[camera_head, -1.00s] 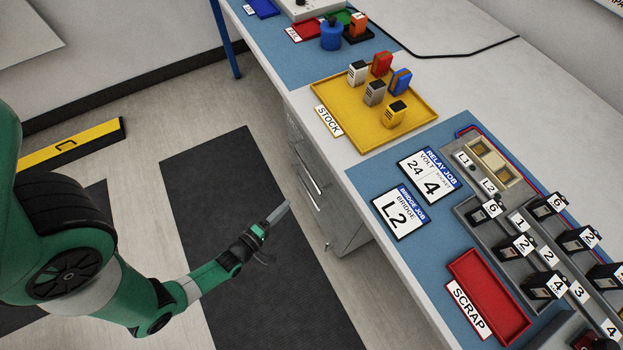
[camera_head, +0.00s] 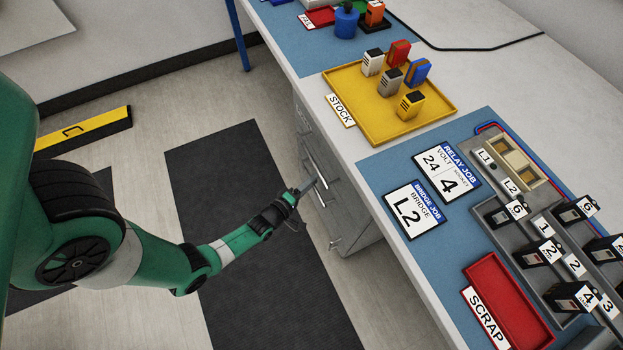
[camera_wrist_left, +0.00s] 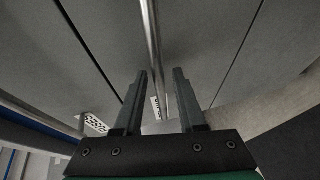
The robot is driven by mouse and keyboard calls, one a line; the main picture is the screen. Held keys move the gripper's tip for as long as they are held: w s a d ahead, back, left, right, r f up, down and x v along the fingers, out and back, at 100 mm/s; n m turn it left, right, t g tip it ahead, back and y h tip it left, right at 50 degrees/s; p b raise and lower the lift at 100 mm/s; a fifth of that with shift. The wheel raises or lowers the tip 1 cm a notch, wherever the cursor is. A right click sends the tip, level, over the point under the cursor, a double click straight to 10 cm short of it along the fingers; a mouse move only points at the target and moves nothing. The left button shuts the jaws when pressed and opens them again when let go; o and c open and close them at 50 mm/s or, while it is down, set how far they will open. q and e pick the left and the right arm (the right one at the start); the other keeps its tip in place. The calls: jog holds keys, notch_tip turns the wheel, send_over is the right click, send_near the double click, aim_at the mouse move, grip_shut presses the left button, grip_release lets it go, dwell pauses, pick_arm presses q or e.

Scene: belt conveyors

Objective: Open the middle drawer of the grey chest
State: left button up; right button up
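The grey chest (camera_head: 348,218) stands under the bench, with bar handles on its front. My left gripper (camera_head: 306,187) is in front of the chest, close to its handles. In the left wrist view the left gripper (camera_wrist_left: 160,72) is open. A metal bar handle (camera_wrist_left: 152,40) runs down the picture between its two fingertips, with a gap to each finger. The drawer front (camera_wrist_left: 185,35) behind that handle lies between two seams. A white label (camera_wrist_left: 156,107) shows between the fingers, and another label (camera_wrist_left: 95,124) is to their left. My right gripper is out of view.
The bench top above the chest carries a yellow stock tray (camera_head: 440,98) with several relays, job cards (camera_head: 414,210) and a red scrap tray (camera_head: 510,305). A dark mat (camera_head: 235,220) lies on the floor. The floor before the chest is clear.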

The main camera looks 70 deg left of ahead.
pick_arm(q)
grip_shut()
dwell(1.2)
